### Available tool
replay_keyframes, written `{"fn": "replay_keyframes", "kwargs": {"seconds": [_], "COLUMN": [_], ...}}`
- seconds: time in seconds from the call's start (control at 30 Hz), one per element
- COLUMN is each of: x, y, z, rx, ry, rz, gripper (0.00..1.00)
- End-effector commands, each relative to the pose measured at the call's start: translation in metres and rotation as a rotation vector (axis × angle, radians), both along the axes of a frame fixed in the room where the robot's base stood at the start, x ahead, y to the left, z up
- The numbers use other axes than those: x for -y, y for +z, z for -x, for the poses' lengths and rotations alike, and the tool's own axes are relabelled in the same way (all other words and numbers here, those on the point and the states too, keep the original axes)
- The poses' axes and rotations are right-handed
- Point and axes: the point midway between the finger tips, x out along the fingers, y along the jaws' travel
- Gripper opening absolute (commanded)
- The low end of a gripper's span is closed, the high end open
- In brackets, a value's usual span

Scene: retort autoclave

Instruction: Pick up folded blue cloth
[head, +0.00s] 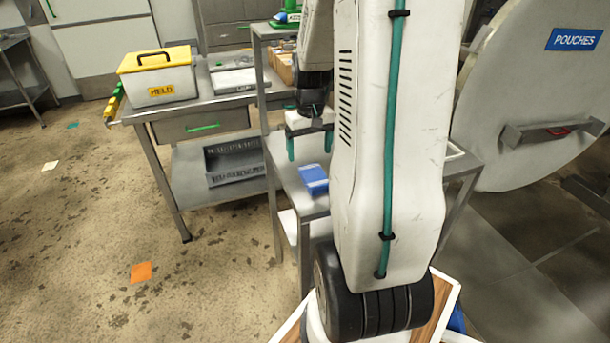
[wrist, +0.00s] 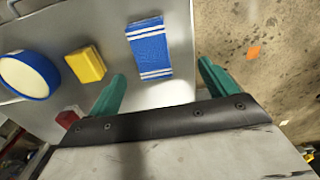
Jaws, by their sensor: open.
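The folded blue cloth (head: 314,179) lies on a metal shelf of the cart, left of my arm in the head view. In the wrist view the cloth (wrist: 149,47) is blue with white stripes near both ends and lies flat near the shelf's edge. My gripper (head: 311,148) hangs above the shelf, beside and above the cloth. In the wrist view its two teal fingers (wrist: 161,80) are spread apart with nothing between them. The cloth is beyond the fingertips, apart from them.
In the wrist view a yellow block (wrist: 86,64) and a blue-rimmed white round item (wrist: 29,75) share the shelf (wrist: 105,20); a red item (wrist: 68,118) is partly hidden. A yellow-lidded box (head: 158,78) stands on the bench behind. The round door (head: 540,95) stands at right.

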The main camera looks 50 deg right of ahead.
Motion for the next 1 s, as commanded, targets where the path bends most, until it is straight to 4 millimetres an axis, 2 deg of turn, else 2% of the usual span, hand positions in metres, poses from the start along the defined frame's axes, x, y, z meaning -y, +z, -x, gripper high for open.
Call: {"fn": "replay_keyframes", "kwargs": {"seconds": [0.03,0.17,0.7,1.0], "x": [0.009,0.019,0.018,0.018], "y": [-0.007,-0.021,-0.088,-0.093], "z": [0.002,0.004,0.004,0.004], "rx": [-0.003,-0.005,-0.005,-0.004], "ry": [-0.014,-0.026,-0.026,-0.026], "rz": [-0.003,-0.005,-0.005,-0.003], "gripper": [0.85,0.85,0.85,0.85]}}
